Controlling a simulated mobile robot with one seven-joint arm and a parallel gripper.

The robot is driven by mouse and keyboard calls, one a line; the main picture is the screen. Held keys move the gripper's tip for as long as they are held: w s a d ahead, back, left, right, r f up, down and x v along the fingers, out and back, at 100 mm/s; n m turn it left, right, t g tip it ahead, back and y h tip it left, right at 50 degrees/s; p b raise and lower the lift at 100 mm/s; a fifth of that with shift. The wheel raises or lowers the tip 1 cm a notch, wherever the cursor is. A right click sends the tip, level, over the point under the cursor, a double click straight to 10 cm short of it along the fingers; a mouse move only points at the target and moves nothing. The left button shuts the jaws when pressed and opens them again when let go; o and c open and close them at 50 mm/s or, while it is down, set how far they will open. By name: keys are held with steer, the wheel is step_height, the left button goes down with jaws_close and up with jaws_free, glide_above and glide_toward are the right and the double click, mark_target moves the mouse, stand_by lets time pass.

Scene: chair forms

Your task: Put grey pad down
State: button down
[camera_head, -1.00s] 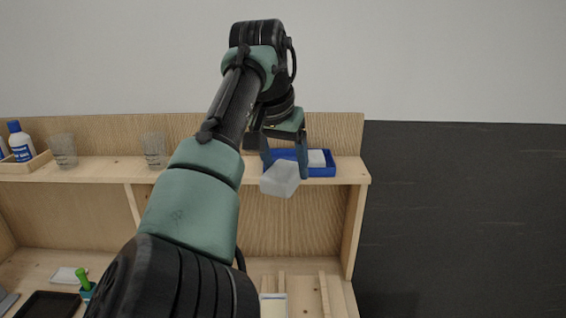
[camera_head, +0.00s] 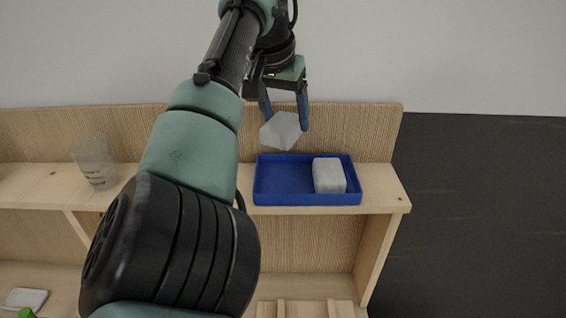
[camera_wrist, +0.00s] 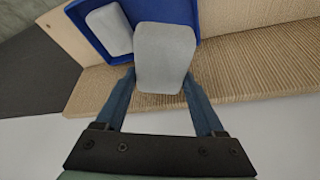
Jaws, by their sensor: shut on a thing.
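My gripper (camera_head: 284,112) is shut on a light grey pad (camera_head: 281,131). It holds the pad, tilted, in the air above the left part of a blue tray (camera_head: 290,200). In the wrist view the held pad (camera_wrist: 165,58) sits between the two blue fingers and covers part of the tray (camera_wrist: 85,32). A second grey pad (camera_head: 329,175) lies inside the tray at its right side, and it also shows in the wrist view (camera_wrist: 110,30). The left part of the tray floor is bare.
The tray stands on a wooden shelf (camera_head: 383,190) with a back board (camera_head: 350,125) behind it. A clear cup (camera_head: 94,160) stands at the left on the shelf. My arm hides the shelf between. The shelf ends at the right beside a dark wall panel.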

mark_target(277, 130)
steer(key=shift+f, duration=0.45)
steer(key=f+p, duration=0.1)
steer(key=f, duration=0.1)
steer(key=s+f, duration=0.1)
steer(key=f, duration=0.1)
steer(key=shift+p, duration=0.4)
steer(key=shift+w+f+p, duration=0.2)
steer(key=shift+f+p, duration=0.7)
steer(key=shift+f, duration=1.55)
steer(key=shift+f, duration=0.1)
jaws_free()
steer(key=b+v, duration=0.4)
steer(key=v, duration=0.8)
